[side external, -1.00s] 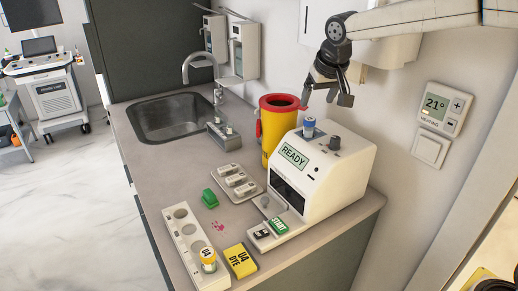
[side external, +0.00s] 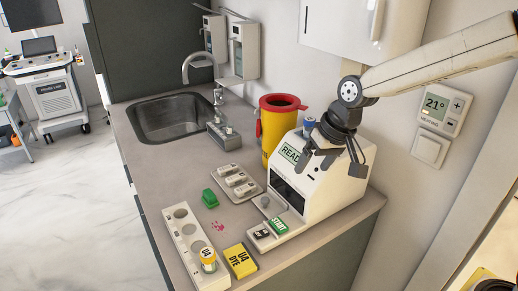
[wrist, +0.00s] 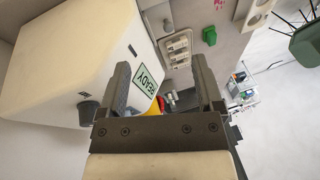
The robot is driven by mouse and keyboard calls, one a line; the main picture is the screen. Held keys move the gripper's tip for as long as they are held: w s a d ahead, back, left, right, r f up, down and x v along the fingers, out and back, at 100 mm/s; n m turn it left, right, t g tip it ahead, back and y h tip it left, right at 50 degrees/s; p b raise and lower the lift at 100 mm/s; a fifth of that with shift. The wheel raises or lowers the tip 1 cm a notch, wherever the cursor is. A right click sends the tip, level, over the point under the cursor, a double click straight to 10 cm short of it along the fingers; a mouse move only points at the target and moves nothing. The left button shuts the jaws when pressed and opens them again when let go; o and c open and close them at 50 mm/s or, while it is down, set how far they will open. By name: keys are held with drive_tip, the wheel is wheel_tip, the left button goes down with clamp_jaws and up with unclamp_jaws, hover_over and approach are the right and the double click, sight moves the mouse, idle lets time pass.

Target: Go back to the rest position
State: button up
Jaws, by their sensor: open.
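My gripper (side external: 318,162) is open and empty. In the side view it hangs in front of the upper part of the white analyser (side external: 338,185) and hides part of its READY screen (side external: 290,153). In the wrist view the two fingers of my gripper (wrist: 165,80) are spread apart with nothing held between them. The white analyser (wrist: 70,60) fills the left of that view, with its READY screen (wrist: 146,83) seen between the fingers.
A yellow bin with a red lid (side external: 270,140) stands behind the analyser. A white rack (side external: 190,245) holds a yellow-labelled vial (side external: 208,260). A yellow U4 DYE box (side external: 240,261), a green block (side external: 210,198) and a tray (side external: 250,195) lie on the counter. A wall cabinet (side external: 345,25) hangs above.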

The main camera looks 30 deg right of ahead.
drive_tip(key=s+d+f+n+h, duration=0.1)
drive_tip(key=s+d+f+h, duration=0.1)
drive_tip(key=s+d+f, duration=0.7)
drive_tip(key=s+f, duration=0.1)
drive_tip(key=s, duration=0.2)
drive_tip(key=shift+n+g, duration=0.3)
